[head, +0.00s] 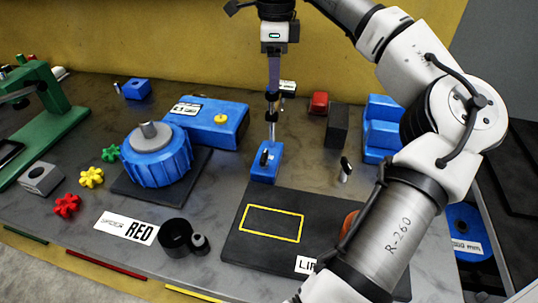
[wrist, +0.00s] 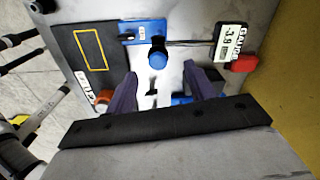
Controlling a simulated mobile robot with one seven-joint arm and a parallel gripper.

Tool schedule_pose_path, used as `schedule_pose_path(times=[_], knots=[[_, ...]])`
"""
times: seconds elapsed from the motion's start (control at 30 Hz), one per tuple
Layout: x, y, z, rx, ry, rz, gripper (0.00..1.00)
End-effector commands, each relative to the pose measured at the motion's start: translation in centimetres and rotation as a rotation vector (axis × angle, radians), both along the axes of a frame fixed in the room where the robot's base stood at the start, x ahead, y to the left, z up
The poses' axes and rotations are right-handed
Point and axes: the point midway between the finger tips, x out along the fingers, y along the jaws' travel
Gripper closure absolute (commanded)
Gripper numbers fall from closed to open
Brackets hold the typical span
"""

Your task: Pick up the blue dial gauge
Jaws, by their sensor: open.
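In the wrist view a round blue piece with a dark collar (wrist: 157,58), which looks like the blue dial gauge, stands beyond my fingertips, slightly left of the middle. It is on or beside a stand with a blue base (wrist: 150,27); the same blue base (head: 264,170) and its thin pole show in the head view. The gauge itself is hard to make out there, partly behind the fingers. My gripper (head: 273,88) points down above the stand. In the wrist view my gripper (wrist: 160,85) is open, with nothing between its two purple fingers.
A black plate with a yellow rectangle (head: 240,232) lies in front. A blue ribbed drum (head: 155,165) and blue box (head: 215,130) stand left. A dark block (head: 337,127), red block (head: 319,103) and blue stepped block (head: 382,135) stand right. A readout (wrist: 229,42) is near the wall.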

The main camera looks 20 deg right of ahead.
Motion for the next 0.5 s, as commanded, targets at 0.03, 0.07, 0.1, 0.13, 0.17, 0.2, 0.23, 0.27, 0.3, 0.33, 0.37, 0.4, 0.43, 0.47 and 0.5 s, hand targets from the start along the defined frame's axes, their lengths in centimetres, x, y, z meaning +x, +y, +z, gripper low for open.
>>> schedule_pose_path(times=[0.03,0.07,0.1,0.13,0.17,0.2,0.23,0.27,0.3,0.33,0.37,0.4,0.43,0.47,0.5], knots=[[0.0,0.0,-0.7,0.002,0.001,0.001,0.46],[0.0,0.0,-1.0,0.001,0.002,0.002,0.46],[0.0,0.1,-1.4,0.001,0.001,0.001,0.46],[0.0,0.1,-1.6,0.002,0.0,0.001,0.46],[0.0,0.1,-1.7,0.002,0.0,0.001,0.46],[0.0,0.1,-1.9,0.002,0.0,0.002,0.46],[0.0,0.1,-2.1,0.002,0.001,0.002,0.46],[0.0,0.2,-2.3,0.002,0.001,0.002,0.46],[0.0,0.2,-2.7,0.003,0.002,0.002,0.46],[0.0,0.3,-3.1,0.003,0.001,0.002,0.46],[0.0,0.4,-3.5,0.003,0.001,0.002,0.46],[0.0,0.5,-4.2,0.003,0.003,0.003,0.46],[0.0,0.6,-4.7,0.004,0.003,0.004,0.46],[0.0,0.7,-5.1,0.004,0.002,0.003,0.46],[0.0,0.6,-5.7,0.003,0.001,0.003,0.46]])
